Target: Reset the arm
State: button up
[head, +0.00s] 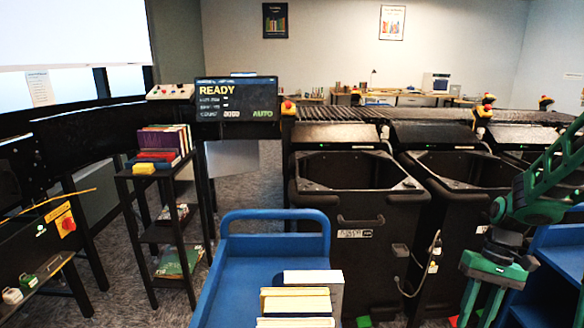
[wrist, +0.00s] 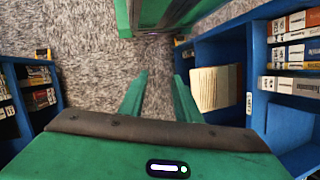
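My green arm (head: 552,185) is at the right side of the head view, bent with its gripper pointing down. My gripper (head: 481,305) hangs in front of the dark bins, and its fingertips run to the bottom edge of the picture. In the wrist view, the two green fingers of my gripper (wrist: 160,78) stand apart with only grey carpet between them. It holds nothing that I can see.
Blue shelving with books (wrist: 218,87) stands close on the right in the wrist view; another blue shelf (wrist: 45,72) is on the left. A blue cart (head: 262,246) with books is at the front centre of the head view. Black bins (head: 350,235) stand behind.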

jog(key=s+r+m+t+h, duration=0.1)
jog(key=s+r, duration=0.4)
jog(key=s, duration=0.3)
jog(key=s+a+r+m+t+h, duration=0.1)
jog(key=s+r+m+t, duration=0.1)
jog(key=s+r, duration=0.4)
jog(key=s, duration=0.3)
jog(key=shift+s+a+r+m+h, duration=0.25)
jog(key=shift+s+r+m+h, duration=0.05)
jog(key=shift+h, duration=0.1)
jog(key=shift+s, duration=0.2)
jog(key=shift+c, duration=0.9)
jog(key=shift+s, duration=0.1)
grip_shut()
jog(key=shift+a, duration=0.1)
